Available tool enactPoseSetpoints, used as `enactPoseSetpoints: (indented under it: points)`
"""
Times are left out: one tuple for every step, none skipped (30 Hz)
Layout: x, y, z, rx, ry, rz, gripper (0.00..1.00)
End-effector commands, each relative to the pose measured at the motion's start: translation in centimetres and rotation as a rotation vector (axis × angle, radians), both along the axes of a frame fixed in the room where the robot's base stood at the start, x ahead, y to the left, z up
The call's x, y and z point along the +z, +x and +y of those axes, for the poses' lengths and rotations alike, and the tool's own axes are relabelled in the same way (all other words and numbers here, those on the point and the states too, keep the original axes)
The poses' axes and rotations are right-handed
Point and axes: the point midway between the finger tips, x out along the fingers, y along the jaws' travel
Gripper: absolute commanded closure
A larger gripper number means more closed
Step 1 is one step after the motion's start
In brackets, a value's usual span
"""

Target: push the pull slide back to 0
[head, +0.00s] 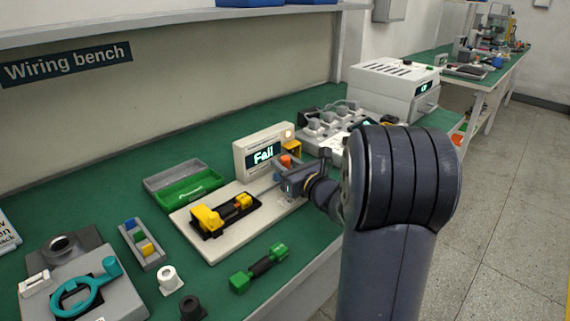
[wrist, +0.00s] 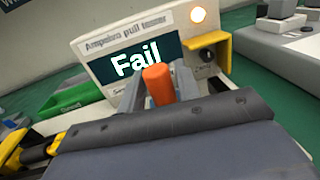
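The pull tester (head: 262,155) is a pale box at the back of a light base plate, and its screen reads "Fail". It also fills the middle of the wrist view (wrist: 108,43). An upright orange knob (wrist: 158,86), which looks like the pull slide's handle, stands in front of the screen; it also shows in the head view (head: 286,161). My gripper (head: 284,180) is at this knob. In the wrist view the grey fingers (wrist: 158,95) stand on either side of it. Whether they press on it is unclear. The slide's track and any scale are hidden.
A yellow and black fixture (head: 222,213) sits on the base plate, left of my gripper. A green bin (head: 190,188) lies behind it. A green-ended tool (head: 259,268) lies in front. A yellow bracket (wrist: 210,40) juts out at the tester's right.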

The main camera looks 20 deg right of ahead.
Motion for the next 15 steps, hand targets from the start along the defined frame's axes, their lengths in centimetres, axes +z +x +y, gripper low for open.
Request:
enactPoseSetpoints:
  points:
    - [0.00, -0.01, 0.00, 0.000, 0.000, 0.000, 0.72]
    - [0.00, -0.01, 0.00, 0.000, 0.000, 0.000, 0.75]
    - [0.00, -0.02, 0.00, 0.000, 0.000, 0.000, 0.78]
    - [0.00, -0.02, 0.00, 0.000, 0.000, 0.000, 0.80]
    - [0.00, -0.02, 0.00, 0.000, 0.000, 0.000, 0.83]
    - [0.00, -0.02, 0.00, 0.000, 0.000, 0.000, 0.86]
    - [0.00, -0.02, 0.00, 0.000, 0.000, 0.000, 0.89]
    - [0.00, -0.02, 0.00, 0.000, 0.000, 0.000, 0.91]
    - [0.00, -0.02, 0.00, 0.000, 0.000, 0.000, 0.94]
    - [0.00, -0.02, 0.00, 0.000, 0.000, 0.000, 0.97]
    - [0.00, -0.02, 0.00, 0.000, 0.000, 0.000, 0.99]
    - [0.00, -0.02, 0.00, 0.000, 0.000, 0.000, 1.00]
    - [-0.01, -0.03, -0.01, 0.000, 0.000, 0.000, 1.00]
    - [-0.01, -0.03, -0.01, 0.000, 0.000, 0.000, 1.00]
    - [-0.01, -0.03, -0.01, 0.000, 0.000, 0.000, 1.00]
